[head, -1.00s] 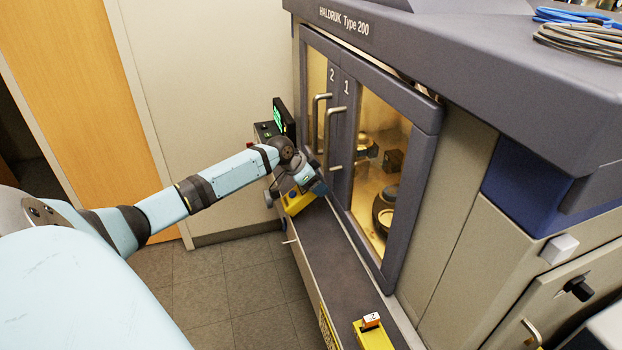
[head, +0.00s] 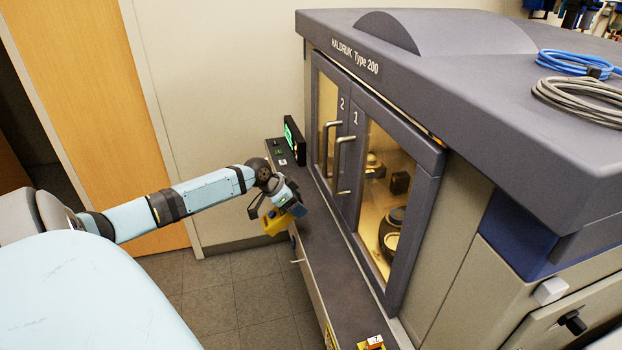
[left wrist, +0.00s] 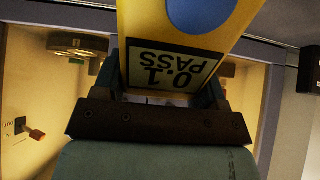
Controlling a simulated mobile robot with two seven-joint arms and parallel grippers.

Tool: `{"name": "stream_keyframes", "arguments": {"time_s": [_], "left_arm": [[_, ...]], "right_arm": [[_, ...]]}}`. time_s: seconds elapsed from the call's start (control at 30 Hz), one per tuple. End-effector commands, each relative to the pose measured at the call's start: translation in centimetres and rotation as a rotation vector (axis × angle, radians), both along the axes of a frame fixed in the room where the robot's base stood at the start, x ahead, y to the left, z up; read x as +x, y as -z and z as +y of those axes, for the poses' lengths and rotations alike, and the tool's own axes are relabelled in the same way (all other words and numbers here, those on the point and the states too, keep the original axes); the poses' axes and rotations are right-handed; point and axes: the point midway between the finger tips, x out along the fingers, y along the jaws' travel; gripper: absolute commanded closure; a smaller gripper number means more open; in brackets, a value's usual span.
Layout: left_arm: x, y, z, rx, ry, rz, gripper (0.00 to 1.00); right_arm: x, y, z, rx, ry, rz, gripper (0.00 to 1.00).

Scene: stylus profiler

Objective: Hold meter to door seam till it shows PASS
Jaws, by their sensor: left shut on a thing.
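My left gripper (head: 284,208) is shut on the yellow meter (head: 275,222). It holds the meter above the outer edge of the ledge, apart from the doors. In the left wrist view the meter (left wrist: 185,22) has a blue round patch, and its display (left wrist: 178,68) reads "0.1 PASS" upside down. Door 2 (head: 323,105) and door 1 (head: 373,215) stand side by side on the cabinet front, each with a bar handle. The door seam (head: 352,150) runs between them, right of the meter. Both doors look closed. My right gripper is not in view.
A dark ledge (head: 325,265) runs below the doors. A small green screen (head: 293,140) stands at its far end. Coiled cables (head: 580,95) lie on the cabinet top.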

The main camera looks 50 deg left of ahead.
Motion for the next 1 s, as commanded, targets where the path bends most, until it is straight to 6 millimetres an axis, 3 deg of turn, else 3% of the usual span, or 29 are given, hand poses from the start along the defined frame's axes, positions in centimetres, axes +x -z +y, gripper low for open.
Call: {"name": "stream_keyframes", "arguments": {"time_s": [0.2, 1.0], "left_arm": [[-1.0, -0.49, 0.54, 0.002, 0.001, -0.001, 0.77], [-0.95, -0.44, 0.53, 0.001, 0.0, -0.002, 0.77]], "right_arm": [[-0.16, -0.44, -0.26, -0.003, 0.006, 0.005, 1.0], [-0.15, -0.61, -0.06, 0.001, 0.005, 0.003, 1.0]]}}
